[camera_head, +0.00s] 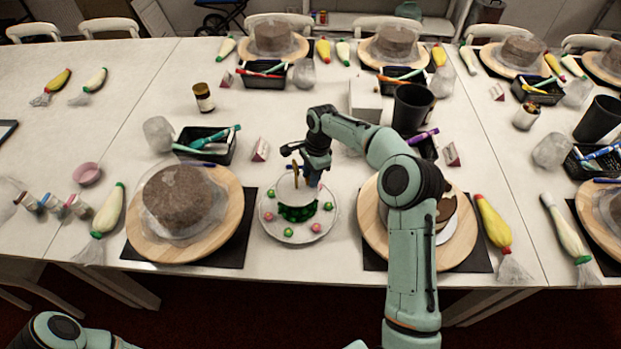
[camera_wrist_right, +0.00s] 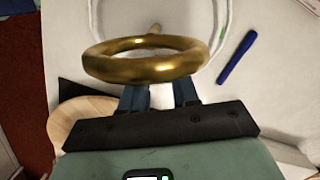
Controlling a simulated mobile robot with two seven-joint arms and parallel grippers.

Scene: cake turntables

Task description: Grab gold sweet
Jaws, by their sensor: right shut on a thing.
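The gold sweet is a shiny gold ring (camera_wrist_right: 145,68), held at the fingers of my right gripper in the right wrist view. In the head view the gold ring (camera_head: 295,171) shows nearly edge-on, above a small cake with a white top and green side (camera_head: 297,213). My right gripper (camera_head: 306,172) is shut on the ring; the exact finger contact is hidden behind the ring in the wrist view. I cannot tell whether the ring touches the cake. The cake stands on a white plate (camera_head: 272,230) with green and pink balls around it. My left gripper is out of view.
A wooden turntable with a wrapped brown cake (camera_head: 182,198) stands left of the plate. Another turntable (camera_head: 373,225) is at right, partly hidden by my right arm. A black tray (camera_head: 213,150) and black cup (camera_head: 411,107) stand behind. The table's left back area is fairly clear.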

